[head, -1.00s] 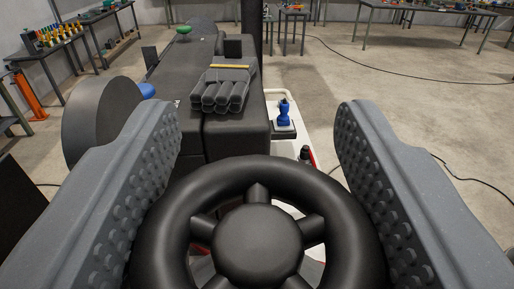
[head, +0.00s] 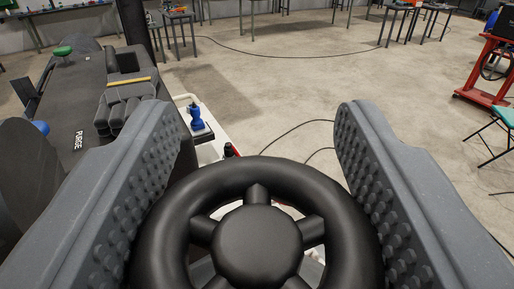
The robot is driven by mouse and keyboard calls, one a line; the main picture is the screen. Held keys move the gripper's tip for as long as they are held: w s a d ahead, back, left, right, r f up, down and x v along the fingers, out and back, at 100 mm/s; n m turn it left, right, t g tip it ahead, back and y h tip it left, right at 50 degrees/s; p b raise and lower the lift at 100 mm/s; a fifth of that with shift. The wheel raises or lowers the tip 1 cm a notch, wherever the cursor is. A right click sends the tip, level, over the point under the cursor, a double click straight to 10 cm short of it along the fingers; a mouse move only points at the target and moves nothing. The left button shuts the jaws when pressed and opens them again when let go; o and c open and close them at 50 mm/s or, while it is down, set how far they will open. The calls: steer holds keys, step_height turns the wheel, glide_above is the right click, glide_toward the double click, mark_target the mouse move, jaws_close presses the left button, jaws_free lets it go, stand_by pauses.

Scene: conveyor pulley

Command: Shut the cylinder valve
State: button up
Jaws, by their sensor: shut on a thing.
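A black handwheel (head: 257,172) with a round hub (head: 257,246) and spokes fills the bottom middle of the head view. My gripper (head: 257,130) has one grey studded finger on each side of the wheel and is shut on its rim. The lower contact and whatever lies beneath the wheel are mostly hidden.
At left stands a dark machine with a PURGE label (head: 79,140), a green knob (head: 62,50) and a yellow bar (head: 129,82). A blue fitting (head: 196,117) stands just beyond the left finger. A red stand (head: 490,72) is far right. Open floor with cables lies ahead.

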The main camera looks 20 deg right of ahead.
mark_target(296, 260)
steer(key=p, duration=0.1)
steer(key=m+h+p, duration=0.1)
steer(key=shift+d+r+g+h+p, duration=0.15)
steer(key=shift+r+g+h+p, duration=0.15)
steer(key=shift+p, duration=0.1)
steer(key=shift+f+m+g+h+p, duration=0.25)
steer(key=shift+m+g+h+p, duration=0.65)
steer(key=shift+p, duration=1.3)
steer(key=shift+t, duration=0.3)
steer(key=o, duration=1)
steer(key=shift+d+r, duration=0.1)
steer(key=shift+r, duration=1.15)
steer(key=shift+s+r, duration=0.1)
steer(key=shift+r, duration=0.4)
steer(key=shift+s+a+b, duration=0.25)
steer(key=shift+s+b, duration=0.1)
steer(key=shift+s, duration=0.75)
steer(key=s, duration=0.4)
steer(key=s+a+r+b, duration=0.1)
steer(key=s, duration=0.4)
steer(key=s+a+b, duration=0.1)
steer(key=s, duration=0.3)
steer(key=shift+s+r, duration=0.15)
steer(key=shift+s, duration=0.1)
